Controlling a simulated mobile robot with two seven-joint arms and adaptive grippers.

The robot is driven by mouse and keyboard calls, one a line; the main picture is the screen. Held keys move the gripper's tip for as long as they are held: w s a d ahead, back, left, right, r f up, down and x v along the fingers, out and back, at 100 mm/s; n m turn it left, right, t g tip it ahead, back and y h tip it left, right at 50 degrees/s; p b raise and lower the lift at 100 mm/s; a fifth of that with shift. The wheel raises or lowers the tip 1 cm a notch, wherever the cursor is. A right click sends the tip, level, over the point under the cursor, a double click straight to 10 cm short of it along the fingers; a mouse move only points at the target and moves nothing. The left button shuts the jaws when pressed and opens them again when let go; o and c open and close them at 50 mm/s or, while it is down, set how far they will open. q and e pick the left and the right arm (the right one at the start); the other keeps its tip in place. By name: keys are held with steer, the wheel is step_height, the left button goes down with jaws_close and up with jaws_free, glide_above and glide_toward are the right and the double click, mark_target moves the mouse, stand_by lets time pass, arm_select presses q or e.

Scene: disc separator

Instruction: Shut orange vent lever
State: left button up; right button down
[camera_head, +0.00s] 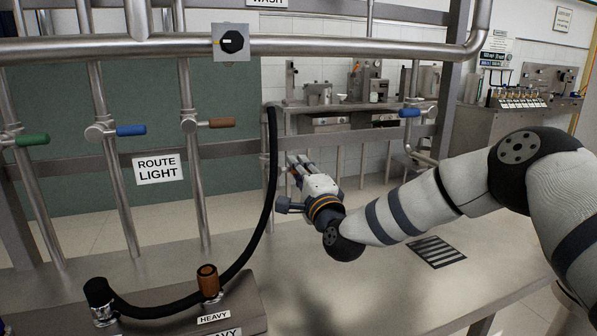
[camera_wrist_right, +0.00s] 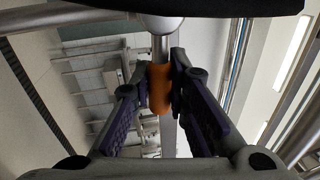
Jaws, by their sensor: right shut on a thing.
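The orange lever (camera_wrist_right: 160,88) stands between the two fingers of my right gripper (camera_wrist_right: 160,75) in the right wrist view. The fingers are closed in on its sides. A metal stem (camera_wrist_right: 160,48) joins the lever to a rounded metal body above it in that view. In the head view my right gripper (camera_head: 298,174) reaches in from the right, in front of the pipe frame, and mostly hides the lever there. My left gripper is not in view.
Green (camera_head: 32,140), blue (camera_head: 131,130) and brown (camera_head: 222,123) handles sit on upright pipes at left. Another blue handle (camera_head: 410,113) is at right. A black hose (camera_head: 268,190) curves beside my gripper, down to a block labelled HEAVY.

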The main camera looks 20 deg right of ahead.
steer(key=shift+r+n, duration=0.25)
steer(key=shift+n, duration=0.25)
steer(key=c, duration=1.5)
jaws_free()
steer(key=shift+d, duration=0.1)
steer(key=shift+c, duration=0.2)
steer(key=s+f, duration=0.2)
steer(key=s, duration=0.9)
steer(key=shift+s+d+f, duration=0.2)
steer(key=shift+s, duration=0.2)
